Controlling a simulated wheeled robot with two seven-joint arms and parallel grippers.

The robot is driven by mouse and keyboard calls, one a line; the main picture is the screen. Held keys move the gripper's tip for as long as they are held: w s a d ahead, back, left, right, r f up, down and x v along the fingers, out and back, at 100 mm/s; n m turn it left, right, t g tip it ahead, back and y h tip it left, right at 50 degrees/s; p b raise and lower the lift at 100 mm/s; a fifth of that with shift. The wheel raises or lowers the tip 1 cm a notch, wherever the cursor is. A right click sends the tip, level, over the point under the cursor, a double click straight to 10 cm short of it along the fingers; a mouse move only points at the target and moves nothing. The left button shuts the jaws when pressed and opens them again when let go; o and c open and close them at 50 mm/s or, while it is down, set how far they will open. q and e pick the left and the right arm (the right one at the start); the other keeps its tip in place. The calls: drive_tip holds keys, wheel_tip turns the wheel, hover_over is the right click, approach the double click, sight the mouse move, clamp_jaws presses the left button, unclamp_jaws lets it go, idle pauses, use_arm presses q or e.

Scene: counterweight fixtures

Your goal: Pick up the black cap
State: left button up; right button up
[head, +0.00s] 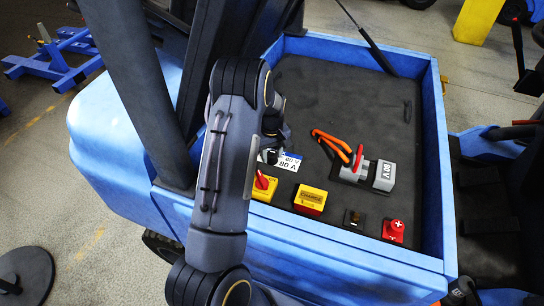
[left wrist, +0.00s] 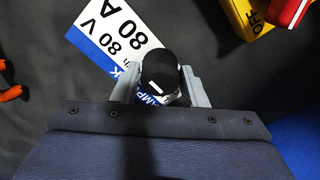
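The black cap (left wrist: 160,68) is a short dark cylinder with a small white mark, seen in the left wrist view. It sits between the two fingers of my left gripper (left wrist: 160,84), which appear closed against its sides. A blue-and-white label plate (left wrist: 112,35) reading 80 V, 80 A lies beneath and beside it. In the head view my left gripper (head: 271,154) is over the near left part of the tray, and my arm hides most of the cap. I cannot tell whether the cap is clear of the surface. My right gripper is not in view.
The dark tray has blue walls (head: 436,150). Nearby are a red-and-yellow switch (head: 263,187), a yellow box (head: 310,199), a small dark block (head: 352,218), a red piece (head: 393,231) and a grey connector (head: 384,176) with orange cables (head: 333,143). The tray's far part is clear.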

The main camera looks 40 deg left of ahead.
sight(272, 152)
use_arm(q)
drive_tip(key=shift+c, duration=0.2)
drive_tip(key=shift+r, duration=0.5)
wheel_tip(272, 152, up, 2)
drive_tip(key=shift+r+b, duration=0.15)
drive_tip(key=shift+b, duration=0.2)
drive_tip(key=s+d+r+b, duration=0.3)
drive_tip(key=s+d+r, duration=0.6)
drive_tip(key=s, duration=0.1)
drive_tip(key=shift+s+d+r, duration=0.2)
drive_tip(key=shift+d+r, duration=0.05)
drive_tip(key=shift+r, duration=0.1)
drive_tip(key=shift+f+b, duration=0.7)
drive_tip(key=shift+f, duration=0.3)
